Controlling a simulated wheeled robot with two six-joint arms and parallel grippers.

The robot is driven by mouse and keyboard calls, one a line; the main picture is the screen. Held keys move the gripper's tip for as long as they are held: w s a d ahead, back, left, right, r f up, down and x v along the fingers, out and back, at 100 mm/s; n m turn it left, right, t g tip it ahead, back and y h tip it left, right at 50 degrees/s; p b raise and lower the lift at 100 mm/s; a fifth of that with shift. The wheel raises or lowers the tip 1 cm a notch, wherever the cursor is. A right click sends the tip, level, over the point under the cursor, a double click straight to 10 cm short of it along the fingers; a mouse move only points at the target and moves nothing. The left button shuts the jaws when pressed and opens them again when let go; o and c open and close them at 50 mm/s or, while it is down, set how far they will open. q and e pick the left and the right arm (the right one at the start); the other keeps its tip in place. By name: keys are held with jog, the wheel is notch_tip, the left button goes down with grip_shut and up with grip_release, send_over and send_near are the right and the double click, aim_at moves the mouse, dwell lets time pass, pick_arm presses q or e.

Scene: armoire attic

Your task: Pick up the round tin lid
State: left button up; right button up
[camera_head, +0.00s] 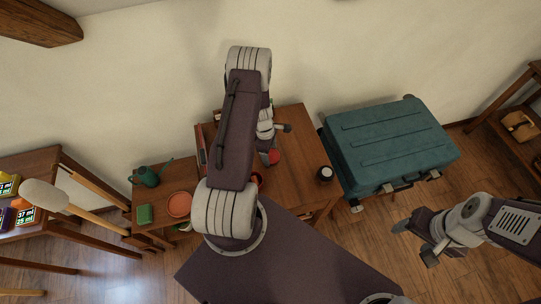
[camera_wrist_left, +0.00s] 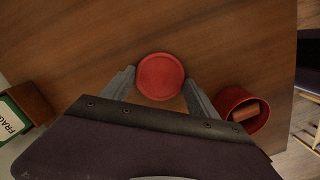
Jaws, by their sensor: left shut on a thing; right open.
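The round red tin lid (camera_wrist_left: 160,76) sits between the fingers of my left gripper (camera_wrist_left: 160,88) in the left wrist view, with a finger against each side. The gripper is shut on it. Whether the lid is clear of the table top cannot be told. In the head view the lid (camera_head: 274,156) shows small and red beside my left gripper (camera_head: 278,142), partly hidden by my arm. My right gripper (camera_head: 414,243) is open and empty, over the floor at the lower right.
A red tin (camera_wrist_left: 243,110) holding brown pieces stands right of the lid on the wooden table (camera_wrist_left: 75,45). A brown box (camera_wrist_left: 31,101) lies left.

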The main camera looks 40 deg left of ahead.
aim_at(271, 157)
pick_arm(q)
jog(key=shift+r, duration=0.4)
jog(key=r, duration=0.2)
jog(key=d+r, duration=0.1)
jog(key=r, duration=0.1)
jog(key=shift+s, duration=0.15)
jog(key=s+d+r, duration=0.4)
jog(key=d+r, duration=0.2)
jog(key=d, duration=0.3)
jog(key=shift+s+d, duration=0.15)
jog(key=shift+d, duration=0.25)
